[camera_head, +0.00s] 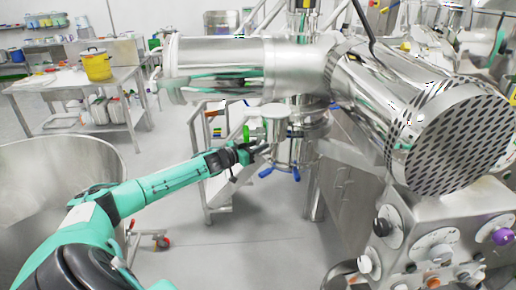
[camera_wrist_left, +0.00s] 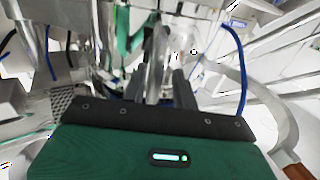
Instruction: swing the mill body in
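The mill body (camera_head: 290,135) appears to be the steel unit with blue handles under the big pipe housing, in the middle of the head view. My left gripper (camera_head: 262,148) reaches it from the left, with its fingertips at the unit's near left side. In the left wrist view my left gripper's dark fingers (camera_wrist_left: 162,88) stand apart, with a shiny metal part (camera_wrist_left: 157,55) between or just beyond them. Whether they press on it is not clear. A green part (camera_head: 255,132) sits just above the gripper. My right gripper is not in view.
A large steel pipe housing with a perforated end (camera_head: 450,145) fills the upper right. A control box with knobs (camera_head: 430,240) stands below it. A steel bowl (camera_head: 60,180) is at left, and a table (camera_head: 85,78) with a yellow pot (camera_head: 96,66) stands behind.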

